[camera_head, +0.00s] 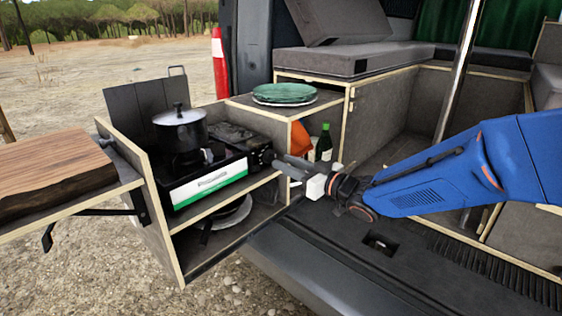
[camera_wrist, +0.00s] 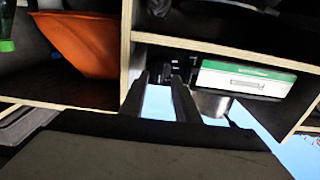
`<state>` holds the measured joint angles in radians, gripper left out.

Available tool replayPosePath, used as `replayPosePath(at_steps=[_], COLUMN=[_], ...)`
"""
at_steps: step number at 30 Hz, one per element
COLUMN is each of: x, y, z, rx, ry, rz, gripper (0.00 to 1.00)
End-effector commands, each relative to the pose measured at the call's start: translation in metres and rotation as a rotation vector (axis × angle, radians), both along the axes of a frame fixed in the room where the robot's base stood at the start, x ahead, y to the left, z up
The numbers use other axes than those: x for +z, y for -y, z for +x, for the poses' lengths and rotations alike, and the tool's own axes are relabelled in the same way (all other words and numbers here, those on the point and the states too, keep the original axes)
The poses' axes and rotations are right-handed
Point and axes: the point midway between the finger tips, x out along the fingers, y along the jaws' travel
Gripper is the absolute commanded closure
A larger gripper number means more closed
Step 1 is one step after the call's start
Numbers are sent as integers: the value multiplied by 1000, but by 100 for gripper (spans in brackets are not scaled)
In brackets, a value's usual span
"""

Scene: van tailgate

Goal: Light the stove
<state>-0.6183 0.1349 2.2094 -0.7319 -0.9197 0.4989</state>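The portable stove (camera_head: 207,183), black with a white and green front, stands on the upper shelf of the pull-out kitchen box. Its front also shows upside down in the wrist view (camera_wrist: 247,79). A lidded black pot (camera_head: 180,131) sits on it. A dark control part (camera_head: 262,157) is at the stove's right end. My gripper (camera_head: 284,166) is just right of that part, pointing left at it. In the wrist view, my gripper's two dark fingers (camera_wrist: 166,84) are parted, with a dark part beyond their tips. I cannot tell whether they touch it. No flame is visible.
The wooden box edge (camera_wrist: 126,50) is close beside my fingers. An orange item (camera_head: 301,139) and a green bottle (camera_head: 324,143) stand in the neighbouring compartment. Green plates (camera_head: 284,93) lie above. A wooden board (camera_head: 50,175) is at left. A metal pole (camera_head: 459,75) rises behind my arm.

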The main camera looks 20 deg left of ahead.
Motion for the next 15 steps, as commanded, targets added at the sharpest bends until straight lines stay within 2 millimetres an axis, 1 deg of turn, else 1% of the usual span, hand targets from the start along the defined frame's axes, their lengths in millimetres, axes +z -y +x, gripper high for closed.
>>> replayPosePath(at_steps=[1,3,6,15], x=[0,0,0,0], y=[-7,-13,-20,-25], z=[3,6,8,11], rx=[1,1,0,-1], ry=[1,1,1,0], rz=[1,0,0,0], gripper=[71,71,71,71])
